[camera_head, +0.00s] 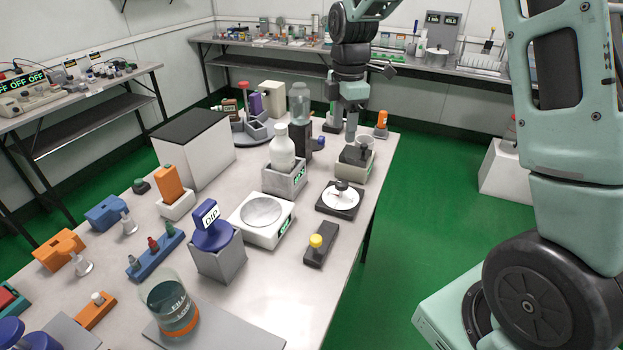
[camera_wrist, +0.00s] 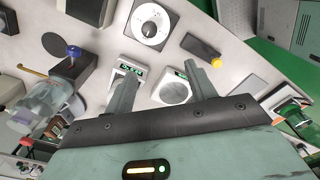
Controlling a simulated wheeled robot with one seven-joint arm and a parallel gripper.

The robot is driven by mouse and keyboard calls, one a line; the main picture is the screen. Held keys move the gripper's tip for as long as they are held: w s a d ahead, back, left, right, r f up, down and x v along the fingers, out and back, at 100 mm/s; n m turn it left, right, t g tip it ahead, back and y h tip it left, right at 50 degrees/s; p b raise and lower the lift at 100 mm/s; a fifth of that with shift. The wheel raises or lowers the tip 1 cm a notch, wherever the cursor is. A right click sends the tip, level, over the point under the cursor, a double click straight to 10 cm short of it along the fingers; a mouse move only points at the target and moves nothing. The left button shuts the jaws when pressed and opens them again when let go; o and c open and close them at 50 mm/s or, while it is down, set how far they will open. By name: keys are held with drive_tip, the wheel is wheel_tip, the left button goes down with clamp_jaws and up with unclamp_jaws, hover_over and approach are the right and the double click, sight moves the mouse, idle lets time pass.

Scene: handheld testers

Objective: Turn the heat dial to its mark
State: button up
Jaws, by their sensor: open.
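The dial (camera_head: 341,199) is a white disc with a small knob, set on a dark square base near the table's right edge. In the wrist view the dial (camera_wrist: 150,24) shows at the top, with a dark round knob at its centre and small marks round its rim. I cannot read which way it points. My gripper (camera_head: 350,128) is above the far right part of the table, behind the dial and apart from it. In the wrist view my gripper (camera_wrist: 158,80) has its two fingers spread wide, with nothing held between them.
A white scale-like box (camera_head: 247,228) stands left of the dial. A yellow-knobbed dark block (camera_head: 321,246) is in front. A beige device (camera_head: 354,167) stands behind. A white bottle (camera_head: 282,153) in a grey holder rises behind left. The table's right edge is close.

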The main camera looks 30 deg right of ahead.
drive_tip(key=w+d, duration=0.2)
approach(342, 183)
drive_tip(key=shift+n, duration=0.4)
wheel_tip(342, 183, down, 9)
drive_tip(key=shift+r+p, duration=0.2)
drive_tip(key=shift+p, duration=0.15)
drive_tip(key=c, duration=1)
